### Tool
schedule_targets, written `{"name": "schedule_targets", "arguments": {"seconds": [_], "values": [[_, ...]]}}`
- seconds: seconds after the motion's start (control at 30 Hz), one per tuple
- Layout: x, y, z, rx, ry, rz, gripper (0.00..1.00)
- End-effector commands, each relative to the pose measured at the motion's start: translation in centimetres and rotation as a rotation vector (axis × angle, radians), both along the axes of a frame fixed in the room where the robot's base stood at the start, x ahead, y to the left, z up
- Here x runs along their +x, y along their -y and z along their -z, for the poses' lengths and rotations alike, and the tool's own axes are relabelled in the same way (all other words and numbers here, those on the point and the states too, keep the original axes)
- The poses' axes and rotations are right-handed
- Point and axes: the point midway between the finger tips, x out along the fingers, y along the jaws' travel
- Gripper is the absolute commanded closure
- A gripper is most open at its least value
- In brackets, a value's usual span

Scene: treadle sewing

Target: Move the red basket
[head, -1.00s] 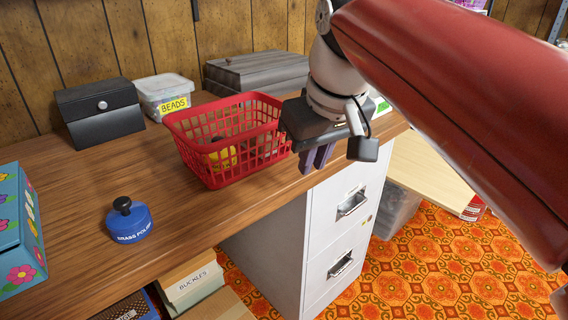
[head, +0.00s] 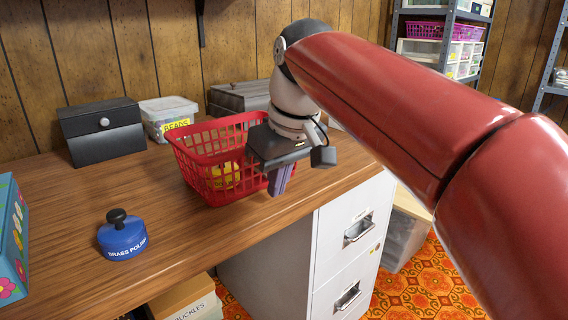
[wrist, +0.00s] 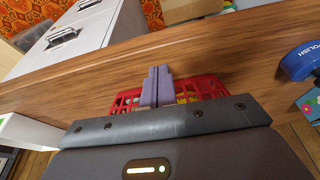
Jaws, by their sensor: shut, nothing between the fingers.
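The red basket (head: 196,161) is an open plastic mesh basket standing upright on the wooden tabletop. A yellow item (head: 226,174) shows inside it; the rest of its contents is hidden. My gripper (head: 278,187) is shut and empty, its fingers pointing down at the basket's right side, in front of part of it. In the wrist view the shut fingers (wrist: 157,84) overlap the basket (wrist: 126,101), which is mostly hidden behind the gripper body. I cannot tell whether the fingers touch the basket.
Behind the basket stand a black box (head: 103,132), a clear beads tub (head: 168,116) and a grey wooden box (head: 238,96). A blue brass polish tin (head: 123,238) is at the front left. Tabletop between tin and basket is clear. A white filing cabinet (head: 337,240) stands below right.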

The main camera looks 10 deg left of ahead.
Motion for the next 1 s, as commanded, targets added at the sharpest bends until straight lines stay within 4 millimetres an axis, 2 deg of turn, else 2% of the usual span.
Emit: {"name": "schedule_targets", "arguments": {"seconds": [0.03, 0.23, 0.77, 1.0], "values": [[0.4, -0.5, 0.6, -0.001, -0.002, -0.001, 1.00], [2.2, -2.4, 0.2, 0.000, 0.000, 0.000, 1.00], [2.9, -3.1, 0.1, 0.000, 0.000, 0.001, 1.00], [4.7, -5.2, -0.4, -0.003, -0.003, 0.000, 1.00]]}}
